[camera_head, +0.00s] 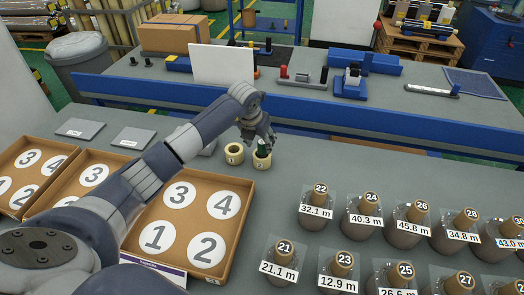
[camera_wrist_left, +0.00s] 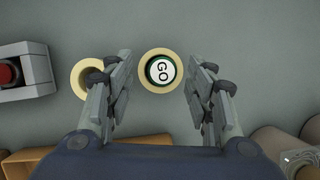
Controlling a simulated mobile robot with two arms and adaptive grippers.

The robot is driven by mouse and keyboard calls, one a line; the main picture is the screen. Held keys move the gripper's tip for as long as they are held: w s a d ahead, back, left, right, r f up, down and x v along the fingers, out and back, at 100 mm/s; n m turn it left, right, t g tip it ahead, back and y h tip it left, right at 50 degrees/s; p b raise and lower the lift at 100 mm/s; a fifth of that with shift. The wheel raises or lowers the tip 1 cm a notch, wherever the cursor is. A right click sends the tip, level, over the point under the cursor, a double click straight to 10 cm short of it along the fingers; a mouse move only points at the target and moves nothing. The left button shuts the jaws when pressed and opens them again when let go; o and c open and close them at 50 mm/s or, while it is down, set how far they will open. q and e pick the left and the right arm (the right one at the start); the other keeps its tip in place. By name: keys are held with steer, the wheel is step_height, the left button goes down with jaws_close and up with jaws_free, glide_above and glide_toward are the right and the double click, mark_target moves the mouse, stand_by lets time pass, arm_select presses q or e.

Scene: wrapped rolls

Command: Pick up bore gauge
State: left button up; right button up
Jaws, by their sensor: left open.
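The bore gauge (camera_head: 262,146) is dark green and stands upright in the tan ring marked 2 (camera_head: 262,162) on the grey table. In the left wrist view, the gauge's round white top (camera_wrist_left: 162,69) reads GO and sits inside the ring's rim (camera_wrist_left: 148,54). My left gripper (camera_head: 259,137) is directly above the gauge, pointing down. Its fingers (camera_wrist_left: 160,80) are open and spread on either side of the gauge, with gaps on both sides. My right gripper does not show.
An empty ring marked 1 (camera_head: 234,153) stands close to the left and also shows in the wrist view (camera_wrist_left: 82,82). A cardboard tray with numbered circles (camera_head: 187,224) lies at left. Several wrapped rolls (camera_head: 361,218) stand at right. The table behind the rings is clear.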

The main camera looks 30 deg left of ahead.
mark_target(262, 142)
arm_select(q)
steer(key=shift+x, duration=1.5)
steer(key=shift+d, duration=0.15)
jaws_close()
steer(key=shift+r, duration=0.1)
